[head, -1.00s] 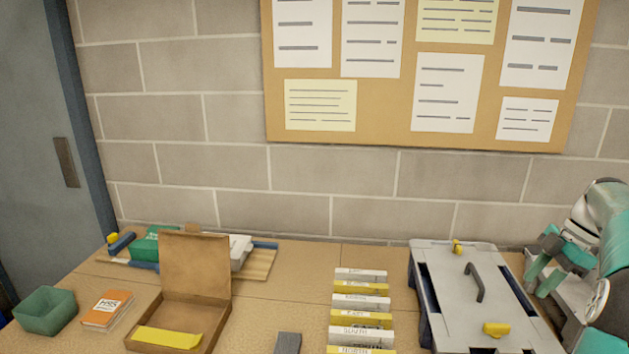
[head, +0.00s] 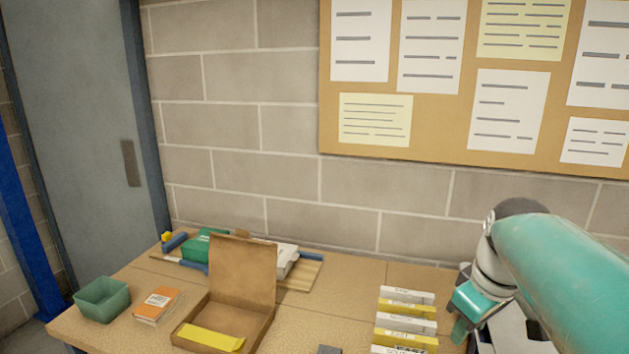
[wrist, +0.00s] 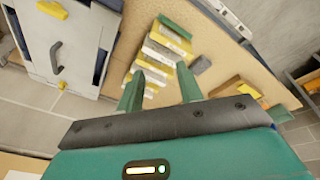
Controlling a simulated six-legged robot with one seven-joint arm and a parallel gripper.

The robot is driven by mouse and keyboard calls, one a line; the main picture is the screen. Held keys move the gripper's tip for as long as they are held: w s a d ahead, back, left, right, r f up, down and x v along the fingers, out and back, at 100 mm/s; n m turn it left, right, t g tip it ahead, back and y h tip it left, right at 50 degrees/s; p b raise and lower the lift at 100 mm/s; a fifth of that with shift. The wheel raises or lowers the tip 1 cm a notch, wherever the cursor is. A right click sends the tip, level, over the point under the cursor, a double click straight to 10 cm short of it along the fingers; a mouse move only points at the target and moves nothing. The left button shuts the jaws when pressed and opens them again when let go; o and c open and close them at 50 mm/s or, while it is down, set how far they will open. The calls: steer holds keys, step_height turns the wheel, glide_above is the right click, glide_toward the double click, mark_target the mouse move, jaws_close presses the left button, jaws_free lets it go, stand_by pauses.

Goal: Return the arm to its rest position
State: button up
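My teal arm (head: 570,255) reaches in from the right edge of the head view, with its wrist end over the right part of the bench. My gripper (wrist: 160,82) is open in the wrist view, its two green fingers apart with nothing between them. Beyond the fingers is a row of white and yellow labelled packs (wrist: 163,50), also seen in the head view (head: 405,322). I cannot tell whether the fingers touch any pack. In the head view, the gripper is only partly visible and the arm hides much of the bench's right side.
An open cardboard box (head: 242,270) with a yellow slip, an orange booklet (head: 158,305) and a green bin (head: 102,299) stand on the bench's left. A grey-lidded case (wrist: 68,40) lies beside the packs. A wall with a pinboard (head: 420,165) rises behind the bench.

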steer(key=s+a+f+m+t, duration=0.3)
steer(key=s+a+f+m, duration=0.2)
steer(key=s+a, duration=0.4)
steer(key=shift+s+a+f, duration=0.15)
steer(key=shift+s+a, duration=0.25)
steer(key=shift+a, duration=0.25)
steer(key=shift+d, duration=0.1)
stand_by(0.3)
